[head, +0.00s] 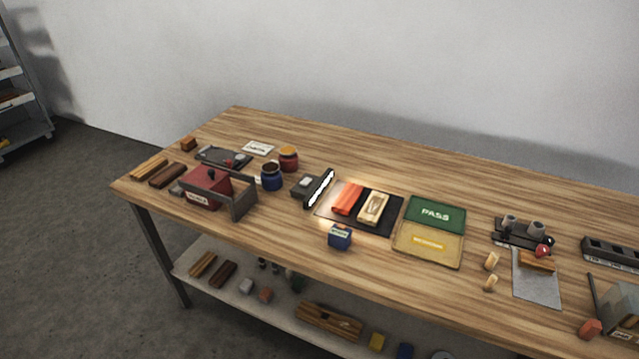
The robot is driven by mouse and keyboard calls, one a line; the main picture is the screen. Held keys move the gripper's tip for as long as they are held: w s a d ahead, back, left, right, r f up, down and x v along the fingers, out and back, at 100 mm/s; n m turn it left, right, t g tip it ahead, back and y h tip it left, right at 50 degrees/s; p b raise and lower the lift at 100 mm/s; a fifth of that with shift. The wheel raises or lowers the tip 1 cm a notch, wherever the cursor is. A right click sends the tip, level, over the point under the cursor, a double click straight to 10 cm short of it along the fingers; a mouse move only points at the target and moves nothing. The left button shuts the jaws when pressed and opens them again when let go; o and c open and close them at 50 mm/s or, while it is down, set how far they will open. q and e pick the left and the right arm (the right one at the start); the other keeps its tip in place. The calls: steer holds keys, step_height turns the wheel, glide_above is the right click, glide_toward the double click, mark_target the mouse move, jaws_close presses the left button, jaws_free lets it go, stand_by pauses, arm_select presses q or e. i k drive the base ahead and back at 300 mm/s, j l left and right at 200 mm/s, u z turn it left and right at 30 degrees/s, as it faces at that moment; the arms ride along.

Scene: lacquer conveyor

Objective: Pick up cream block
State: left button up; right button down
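A cream block (373,207) lies flat on a dark mat (386,229) near the middle of the wooden table. Neither of my grippers shows in the head view.
A lit bar on a dark stand (319,188) borders the mat's left side. A blue box (340,236) stands in front. Green PASS (435,212) and yellow (428,244) panels lie to the right. Jars (271,177) stand left. Bare wood (400,165) lies behind.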

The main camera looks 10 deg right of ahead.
mark_target(371, 213)
steer(key=i+l+z, duration=0.2)
steer(key=l, duration=0.2)
steer(key=l+z, duration=0.25)
steer(key=l, duration=0.15)
steer(key=i+l+z, duration=0.2)
steer(key=l, duration=0.2)
steer(key=i+l+z, duration=0.2)
steer(key=l, duration=0.15)
steer(key=k, duration=0.05)
